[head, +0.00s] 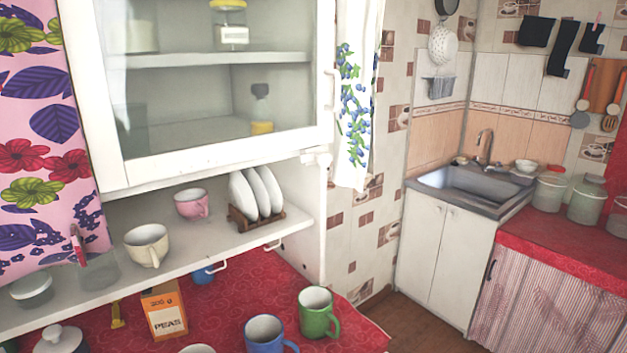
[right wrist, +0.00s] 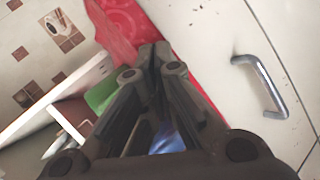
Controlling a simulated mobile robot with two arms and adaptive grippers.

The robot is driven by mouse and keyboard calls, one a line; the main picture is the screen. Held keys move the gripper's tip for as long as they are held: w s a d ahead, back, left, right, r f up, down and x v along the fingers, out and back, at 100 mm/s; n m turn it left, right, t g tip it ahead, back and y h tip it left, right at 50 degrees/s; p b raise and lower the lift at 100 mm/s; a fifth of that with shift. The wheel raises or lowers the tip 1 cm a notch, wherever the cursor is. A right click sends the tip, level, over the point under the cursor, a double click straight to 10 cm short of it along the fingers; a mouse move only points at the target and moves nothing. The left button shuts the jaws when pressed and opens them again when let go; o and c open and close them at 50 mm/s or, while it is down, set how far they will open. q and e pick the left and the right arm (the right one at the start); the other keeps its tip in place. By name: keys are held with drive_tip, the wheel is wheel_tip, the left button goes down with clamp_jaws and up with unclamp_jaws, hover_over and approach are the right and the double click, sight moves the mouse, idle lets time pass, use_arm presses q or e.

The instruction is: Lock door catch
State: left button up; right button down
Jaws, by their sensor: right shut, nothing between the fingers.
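The upper cabinet has a white-framed glass door (head: 225,159) with a vertical white handle (head: 330,90) on its right side. A small white fitting (head: 316,158), which looks like the door catch, sits just below the door's lower right corner. I cannot tell whether it is turned or locked. My right gripper (right wrist: 155,52) is shut and empty in the right wrist view, over the counter and beside a white panel with a metal handle (right wrist: 262,86). It touches nothing that I can make out. My left gripper is in neither view.
Below the cabinet, a shelf (head: 215,240) holds cups and a plate rack (head: 256,218). The red counter carries a peas box (head: 165,312), a blue mug (head: 265,337) and a green mug (head: 316,316). A sink (head: 470,184) stands at the right.

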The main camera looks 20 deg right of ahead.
sight(316, 159)
drive_tip(key=w+r+n+t+y, duration=0.2)
drive_tip(key=w+r+n, duration=0.2)
drive_tip(key=r+n, duration=0.4)
drive_tip(key=w+r+n+t+y, duration=0.3)
drive_tip(key=w+r+n, duration=0.1)
drive_tip(key=r+n, duration=0.5)
drive_tip(key=w+r+n+t+y, duration=0.2)
drive_tip(key=w+r+n+t, duration=0.1)
drive_tip(key=r+n, duration=0.6)
drive_tip(key=shift+w+a+r+y, duration=0.15)
drive_tip(key=shift+w+r+y, duration=0.15)
drive_tip(key=shift+w+r, duration=0.4)
drive_tip(key=shift+w+f, duration=0.1)
drive_tip(key=shift+w, duration=0.05)
drive_tip(key=w+a+r+p, duration=0.3)
drive_tip(key=w+r+p, duration=0.3)
drive_tip(key=w, duration=0.3)
drive_tip(key=shift+a+r+p, duration=0.15)
drive_tip(key=shift+p, duration=0.4)
